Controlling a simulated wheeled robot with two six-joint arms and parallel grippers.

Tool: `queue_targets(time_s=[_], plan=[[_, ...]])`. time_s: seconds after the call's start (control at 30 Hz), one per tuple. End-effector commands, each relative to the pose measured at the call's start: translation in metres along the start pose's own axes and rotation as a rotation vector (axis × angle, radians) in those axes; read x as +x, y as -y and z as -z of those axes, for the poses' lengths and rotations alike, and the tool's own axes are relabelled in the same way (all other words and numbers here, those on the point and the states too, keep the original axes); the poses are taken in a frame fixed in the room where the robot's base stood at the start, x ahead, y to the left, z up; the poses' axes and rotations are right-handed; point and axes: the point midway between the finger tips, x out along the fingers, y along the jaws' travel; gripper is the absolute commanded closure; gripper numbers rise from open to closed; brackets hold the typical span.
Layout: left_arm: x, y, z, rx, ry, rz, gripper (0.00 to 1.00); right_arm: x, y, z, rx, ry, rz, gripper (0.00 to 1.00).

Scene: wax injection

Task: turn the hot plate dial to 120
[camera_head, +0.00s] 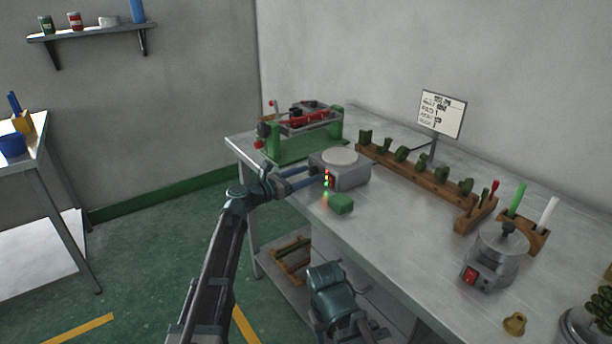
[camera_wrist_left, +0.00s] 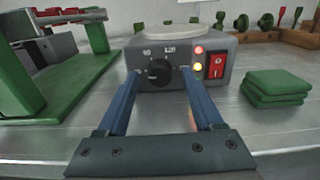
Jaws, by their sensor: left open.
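The hot plate (camera_head: 343,172) is a grey box with a round pale top, standing on the metal bench. In the left wrist view its front (camera_wrist_left: 215,50) carries a black round dial (camera_wrist_left: 158,72) with white marks around it, one reading 120 at upper right. I cannot make out clearly where the dial points. My left gripper (camera_head: 313,177) is at the hot plate's front. In the left wrist view its blue fingers (camera_wrist_left: 161,73) are open, one on each side of the dial, with no clear contact.
A red switch (camera_wrist_left: 215,65) and lit lamps sit right of the dial. Folded green cloths (camera_wrist_left: 275,88) lie to the right. A green-framed press (camera_head: 300,135) stands to the left. A wooden rack (camera_head: 420,180), a grey pot (camera_head: 495,258) and a sign (camera_head: 442,113) are further right.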

Motion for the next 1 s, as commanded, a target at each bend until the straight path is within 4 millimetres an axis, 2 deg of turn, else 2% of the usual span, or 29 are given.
queue_targets(time_s=[0.13, 0.17, 0.5, 0.53, 0.83, 1.0], plan=[[-0.0001, 0.0001, 0.0, 0.0, 0.0, 0.0, 0.32, 0.0, 0.0, 0.0, 0.0, 0.0, 0.0, 0.5], [-0.0001, 0.0001, 0.0, 0.0, 0.0, 0.0, 0.35, 0.0, 0.0, 0.0, 0.0, 0.0, 0.0, 0.5], [-0.0003, 0.0002, 0.0, 0.0, 0.0, 0.001, 0.97, 0.0, 0.0, 0.0, 0.0, 0.0, 0.0, 0.5], [-0.0003, 0.0002, 0.0, 0.0, 0.0, 0.001, 1.0, 0.0, 0.0, 0.0, 0.0, 0.0, 0.0, 0.5], [-0.0003, 0.0002, 0.0, 0.019, 0.0, 0.001, 1.0, 0.0, 0.0, 0.0, 0.0, 0.0, 0.0, 0.5], [-0.0004, 0.0002, 0.0001, 0.09, 0.0, 0.001, 1.0, 0.0, 0.0, 0.0, 0.0, 0.0, 0.0, 0.5]])
